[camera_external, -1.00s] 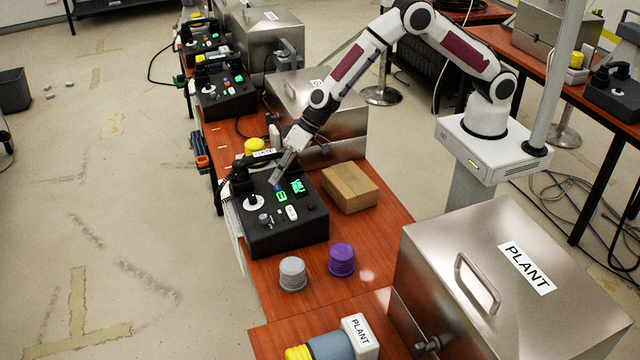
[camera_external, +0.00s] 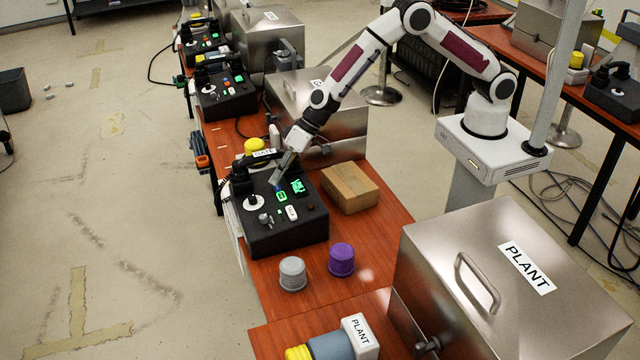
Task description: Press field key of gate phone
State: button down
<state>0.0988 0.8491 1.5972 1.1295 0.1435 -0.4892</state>
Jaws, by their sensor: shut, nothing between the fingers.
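The gate phone (camera_external: 285,238) is a black desk box with a white label reading GATE at its back. Its top carries a handset, a round white dial (camera_external: 254,203), a blue key, lit green keys (camera_external: 298,187) and a white key (camera_external: 291,213). My gripper (camera_external: 276,181) is shut and empty, pointing down over the back part of the phone's top, next to the blue key (camera_external: 278,188). I cannot tell whether the tips touch the key. The key lettering is too small to read.
A cardboard box (camera_external: 350,187) stands right of the phone. A grey knob (camera_external: 292,273) and a purple knob (camera_external: 341,260) stand in front. A steel PLANT box (camera_external: 510,290) fills the lower right. More phones (camera_external: 225,92) stand farther back. A yellow knob (camera_external: 255,147) stands behind.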

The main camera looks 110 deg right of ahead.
jog(key=shift+s+f, duration=0.1)
jog(key=shift+f, duration=0.35)
dwell(1.0)
jog(key=shift+r, duration=0.6)
dwell(0.4)
jog(key=shift+w+r, duration=0.2)
jog(key=shift+r, duration=0.75)
jog(key=shift+w+r, duration=0.15)
jog(key=shift+r, duration=0.8)
jog(key=shift+w+r, duration=0.2)
jog(key=shift+r, duration=0.75)
